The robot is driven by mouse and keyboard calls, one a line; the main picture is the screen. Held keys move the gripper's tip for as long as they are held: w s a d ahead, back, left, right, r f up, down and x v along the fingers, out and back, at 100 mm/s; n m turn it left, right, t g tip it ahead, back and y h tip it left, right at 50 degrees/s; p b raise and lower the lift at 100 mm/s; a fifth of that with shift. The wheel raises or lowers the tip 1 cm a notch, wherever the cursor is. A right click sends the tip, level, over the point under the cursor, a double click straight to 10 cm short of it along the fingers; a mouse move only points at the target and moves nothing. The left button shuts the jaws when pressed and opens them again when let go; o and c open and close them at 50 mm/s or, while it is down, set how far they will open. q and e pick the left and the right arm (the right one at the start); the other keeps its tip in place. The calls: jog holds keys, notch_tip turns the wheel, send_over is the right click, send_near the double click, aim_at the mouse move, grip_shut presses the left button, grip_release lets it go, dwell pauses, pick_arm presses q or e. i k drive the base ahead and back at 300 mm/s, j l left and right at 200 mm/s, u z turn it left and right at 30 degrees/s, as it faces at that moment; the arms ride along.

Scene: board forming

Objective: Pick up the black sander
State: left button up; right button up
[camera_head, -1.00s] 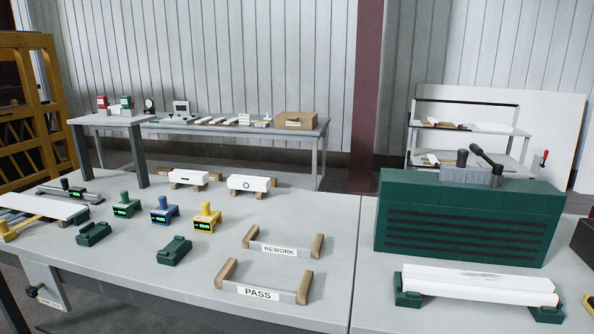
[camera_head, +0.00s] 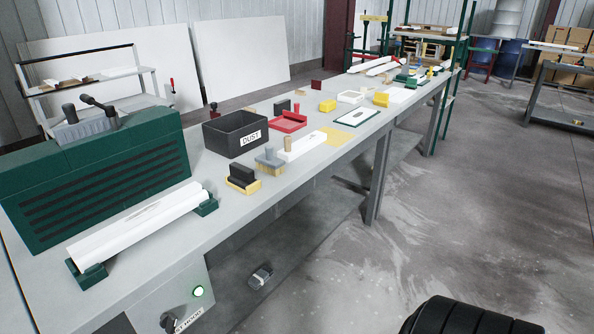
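On the bench, right of the green machine, a small block with a black top and a yellow base (camera_head: 242,176) sits near the front edge. It looks like the black sander, though I cannot be sure from its shape. Neither of my grippers is in view. A black rounded part at the bottom right seems to be mine.
A black box labelled DUST (camera_head: 235,135) stands behind the block. A grey block with a wooden knob (camera_head: 270,162), a white board (camera_head: 302,147) and a red tray (camera_head: 288,122) lie close by. The green machine (camera_head: 100,175) and white boards on green supports (camera_head: 140,222) fill the left.

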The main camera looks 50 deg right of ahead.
aim_at(240, 177)
jog(key=z, duration=1.2)
